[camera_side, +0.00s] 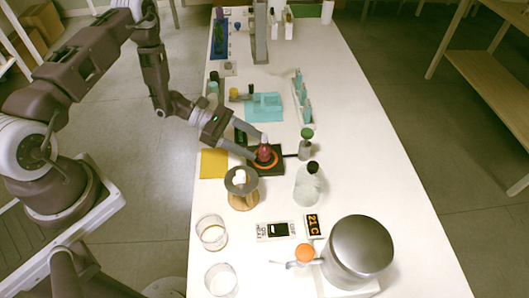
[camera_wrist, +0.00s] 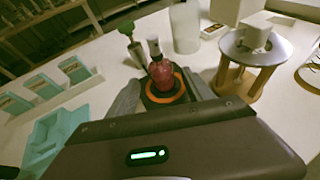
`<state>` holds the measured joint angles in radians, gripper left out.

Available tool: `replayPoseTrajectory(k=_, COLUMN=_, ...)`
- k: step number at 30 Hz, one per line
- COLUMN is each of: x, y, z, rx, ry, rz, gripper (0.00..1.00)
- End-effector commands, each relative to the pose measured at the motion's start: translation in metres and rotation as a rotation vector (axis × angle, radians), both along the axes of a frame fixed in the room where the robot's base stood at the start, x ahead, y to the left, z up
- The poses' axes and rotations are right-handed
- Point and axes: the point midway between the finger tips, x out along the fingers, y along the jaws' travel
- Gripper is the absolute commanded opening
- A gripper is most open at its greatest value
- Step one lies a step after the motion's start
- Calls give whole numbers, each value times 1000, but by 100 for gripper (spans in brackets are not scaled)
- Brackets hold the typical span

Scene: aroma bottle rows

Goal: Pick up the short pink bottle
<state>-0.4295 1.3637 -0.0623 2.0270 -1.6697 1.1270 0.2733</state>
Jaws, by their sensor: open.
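The short reddish-pink bottle (camera_side: 264,153) with a pale cap stands upright on a small black plate with an orange ring (camera_side: 267,167). In the wrist view the bottle (camera_wrist: 162,76) is straight ahead, above the orange ring (camera_wrist: 178,92). My gripper (camera_side: 257,146) reaches in from the left at the bottle's height. In the wrist view my gripper (camera_wrist: 163,88) is open, with one finger on each side of the bottle. I cannot tell whether either finger touches it. The bottle's base is partly hidden by my gripper's body.
A round-topped wooden stand (camera_side: 243,196) is in front, and a yellow pad (camera_side: 214,163) lies left. Turquoise holders (camera_side: 264,107) are behind.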

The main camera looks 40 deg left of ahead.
Motion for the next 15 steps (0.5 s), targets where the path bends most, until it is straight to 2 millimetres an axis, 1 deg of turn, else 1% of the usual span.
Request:
replayPoseTrajectory(k=3, x=5, y=-22, z=-10, rx=-1, ry=0, rz=-5, gripper=60)
replayPoseTrajectory(k=6, x=10, y=-35, z=-16, rx=0, ry=-1, rz=-5, gripper=60)
replayPoseTrajectory(k=9, x=13, y=-40, z=-18, rx=0, ry=-1, rz=-3, gripper=60)
replayPoseTrajectory(k=14, x=13, y=-40, z=-18, rx=0, ry=-1, rz=-3, gripper=60)
replayPoseTrajectory(k=15, x=13, y=-40, z=-18, rx=0, ry=-1, rz=-3, gripper=56)
